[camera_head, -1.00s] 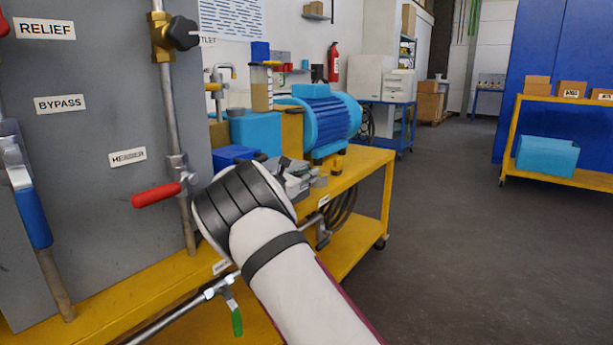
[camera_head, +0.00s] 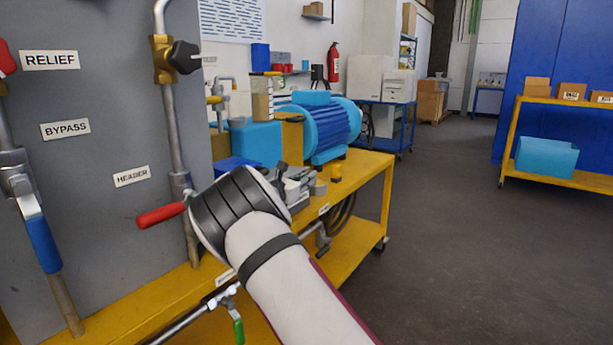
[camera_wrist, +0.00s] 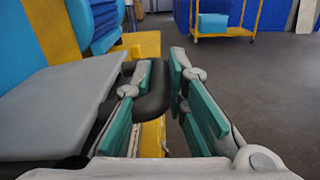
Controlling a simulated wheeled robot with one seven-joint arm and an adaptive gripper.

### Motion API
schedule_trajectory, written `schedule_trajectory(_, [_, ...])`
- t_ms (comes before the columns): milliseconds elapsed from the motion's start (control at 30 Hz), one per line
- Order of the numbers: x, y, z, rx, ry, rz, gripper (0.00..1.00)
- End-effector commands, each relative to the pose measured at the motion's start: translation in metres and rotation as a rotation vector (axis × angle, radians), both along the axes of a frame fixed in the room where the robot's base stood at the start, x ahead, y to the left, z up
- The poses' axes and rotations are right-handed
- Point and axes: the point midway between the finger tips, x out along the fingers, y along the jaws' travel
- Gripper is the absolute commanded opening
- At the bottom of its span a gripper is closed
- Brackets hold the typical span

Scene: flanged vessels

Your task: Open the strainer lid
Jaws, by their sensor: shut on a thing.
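In the wrist view a flat grey plate, which looks like the strainer lid (camera_wrist: 55,100), lies at the left beside my gripper. A dark rounded handle (camera_wrist: 154,100) sticks out from its right side. My gripper (camera_wrist: 161,68) has teal-padded fingers on either side of this handle and is shut on it. In the head view my arm's dark wrist hides the gripper and most of the strainer. Grey metal parts (camera_head: 301,186) show just beyond the wrist on the yellow bench. I cannot tell how far the lid is tilted.
A blue motor (camera_head: 330,125) stands on the yellow bench (camera_head: 362,170) behind the wrist. A red-handled valve (camera_head: 160,215) is close to the wrist's left, with a green-handled valve (camera_head: 238,330) below. The floor (camera_head: 450,250) to the right is clear.

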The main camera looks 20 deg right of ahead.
Motion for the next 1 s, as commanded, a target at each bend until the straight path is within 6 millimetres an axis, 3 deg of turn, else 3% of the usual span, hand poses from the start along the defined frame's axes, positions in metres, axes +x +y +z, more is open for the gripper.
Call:
schedule_trajectory(267, [-0.001, 0.0, 0.001, -0.003, 0.0, -0.002, 0.0])
schedule_trajectory(300, [-0.001, 0.0, 0.001, -0.003, 0.0, -0.002, 0.16])
schedule_trajectory(333, [-0.001, 0.0, 0.001, -0.003, 0.0, -0.003, 0.23])
schedule_trajectory(833, [-0.001, 0.001, 0.001, -0.002, 0.001, -0.001, 0.23])
schedule_trajectory(1000, [-0.009, 0.014, 0.001, -0.003, 0.002, 0.0, 0.23])
